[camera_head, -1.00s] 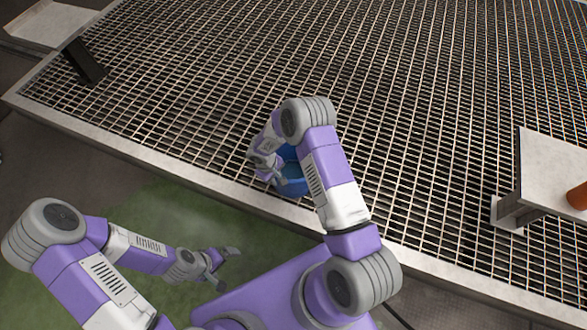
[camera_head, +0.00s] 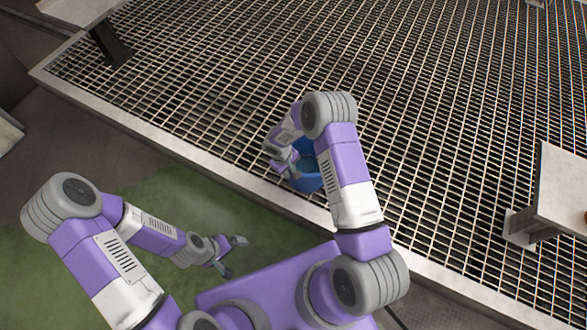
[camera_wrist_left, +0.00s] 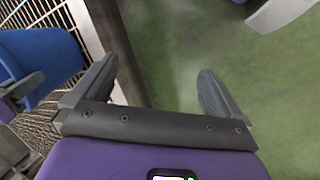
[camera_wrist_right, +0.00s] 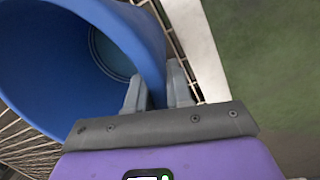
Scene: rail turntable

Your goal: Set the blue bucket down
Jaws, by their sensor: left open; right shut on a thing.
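The blue bucket (camera_head: 309,178) is over the metal grating near its front edge in the head view, partly hidden by my right arm. My right gripper (camera_head: 287,168) is at the bucket's near left side. In the right wrist view the right gripper (camera_wrist_right: 160,92) is shut on the wall of the blue bucket (camera_wrist_right: 110,40), whose open mouth shows. I cannot tell whether its base touches the grating. My left gripper (camera_head: 233,256) is open and empty over the green floor. The left wrist view shows its fingers (camera_wrist_left: 160,90) apart, with the bucket (camera_wrist_left: 45,65) at the left.
The grating (camera_head: 220,90) has a pale metal border (camera_head: 180,153) along its front. A metal plate on a post (camera_head: 560,190) stands at the right, and another (camera_head: 75,10) at the upper left. The grating beyond the bucket is clear.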

